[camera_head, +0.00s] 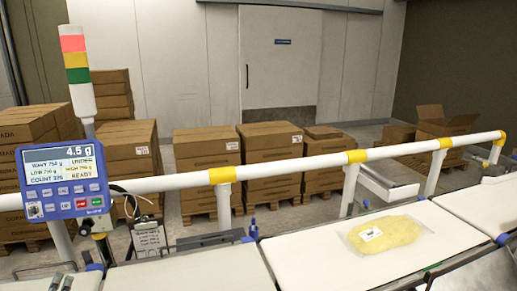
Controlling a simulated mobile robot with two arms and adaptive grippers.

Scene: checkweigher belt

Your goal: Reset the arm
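At the bottom left edge, two small grey tips (61,283) stand a little apart with nothing seen between them; they look like my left gripper's fingertips. The rest of that gripper is cut off by the frame. A small dark piece (427,280) at the bottom right edge may be the tip of my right gripper; its fingers cannot be made out. A clear bag of yellow food (399,231) with a white label lies flat on the white weighing belt (310,257), away from both.
A blue checkweigher display (63,179) reads 4.5 g, with a signal tower (77,70) behind it. A white and yellow rail (290,165) runs behind the belts. Stacked cartons (272,140) stand beyond it. More belt (480,207) continues right.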

